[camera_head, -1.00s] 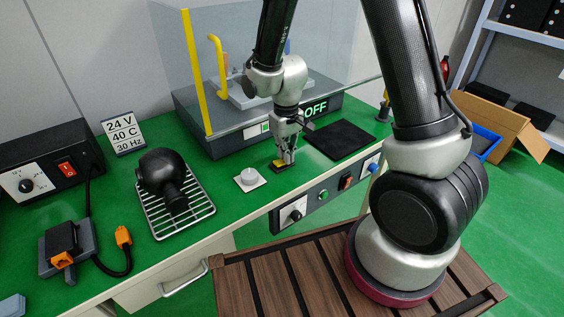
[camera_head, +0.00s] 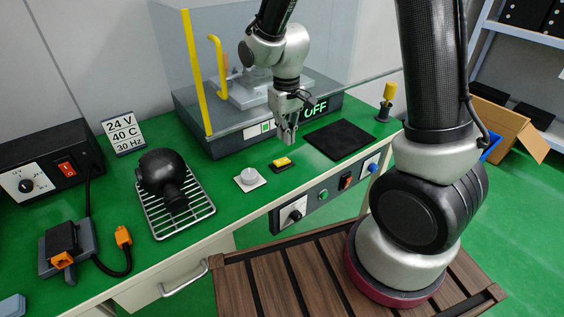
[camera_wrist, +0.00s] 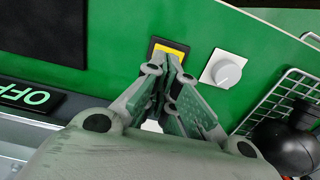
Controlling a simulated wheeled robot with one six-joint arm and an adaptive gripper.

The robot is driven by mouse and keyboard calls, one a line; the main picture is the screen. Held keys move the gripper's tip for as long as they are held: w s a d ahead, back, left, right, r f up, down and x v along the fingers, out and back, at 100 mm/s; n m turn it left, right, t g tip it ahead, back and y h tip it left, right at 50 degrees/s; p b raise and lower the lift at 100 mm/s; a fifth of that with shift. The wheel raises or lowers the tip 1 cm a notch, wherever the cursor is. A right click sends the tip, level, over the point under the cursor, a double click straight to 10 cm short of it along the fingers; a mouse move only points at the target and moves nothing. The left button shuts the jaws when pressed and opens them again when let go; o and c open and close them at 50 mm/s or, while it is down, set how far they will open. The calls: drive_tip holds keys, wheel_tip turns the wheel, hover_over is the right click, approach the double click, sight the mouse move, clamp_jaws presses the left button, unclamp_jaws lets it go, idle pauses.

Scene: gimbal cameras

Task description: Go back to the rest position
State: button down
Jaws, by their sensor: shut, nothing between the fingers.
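My gripper (camera_head: 289,138) is shut and empty in the head view. It hangs above the green bench, a little above and behind a yellow button on a black base (camera_head: 282,164). In the wrist view my gripper (camera_wrist: 168,66) points down with its fingertips together. The yellow button (camera_wrist: 170,48) shows just beyond the tips, partly hidden by them. The head view shows a gap between the tips and the button.
A white dial (camera_head: 249,179), a wire rack (camera_head: 188,226) with a black device and a black mat (camera_head: 340,140) lie nearby. A clear enclosure with a lit OFF display (camera_head: 316,108) stands behind. A yellow-topped post (camera_head: 389,92) stands right. A control panel (camera_head: 327,196) lines the front edge.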

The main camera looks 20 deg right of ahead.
idle(0.3)
drive_tip(key=s+d+r+m+t, duration=0.1)
drive_tip(key=s+d+r+t, duration=0.1)
drive_tip(key=s+d+r, duration=0.5)
drive_tip(key=s+d+r+m+t, duration=0.2)
drive_tip(key=s+d+r, duration=0.5)
drive_tip(key=s+r, duration=0.5)
drive_tip(key=shift+d+r+m, duration=0.3)
drive_tip(key=shift+d+r, duration=0.1)
drive_tip(key=shift+r, duration=0.5)
